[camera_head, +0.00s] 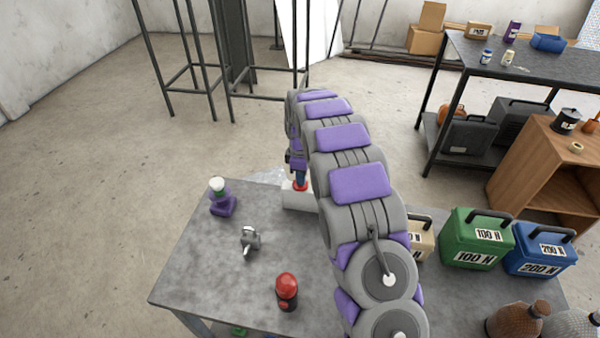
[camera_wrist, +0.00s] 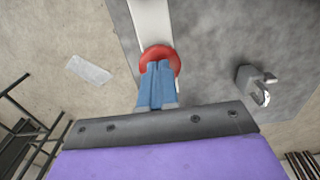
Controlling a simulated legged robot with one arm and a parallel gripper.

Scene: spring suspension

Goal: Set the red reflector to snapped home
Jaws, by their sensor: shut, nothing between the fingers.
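A round red disc, which I take to be the red reflector (camera_wrist: 158,51), is at the end of a white block or bar in the wrist view. In the head view the red reflector (camera_head: 300,187) shows as a small red rim on the white block (camera_head: 296,200) at the table's far edge. My gripper (camera_wrist: 160,66) has blue fingers, shut and empty, with their tips over the red disc. I cannot tell if they touch it. In the head view my gripper (camera_head: 300,180) points down at it, partly hidden by my arm. The fingers cover the disc's middle.
The grey table (camera_head: 190,265) also bears a purple-based part (camera_head: 221,200), a grey metal bracket (camera_head: 250,239) and a red-topped dark part (camera_head: 287,290). Green (camera_head: 477,240) and blue (camera_head: 540,250) weight boxes stand at right. The table's left part has free room.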

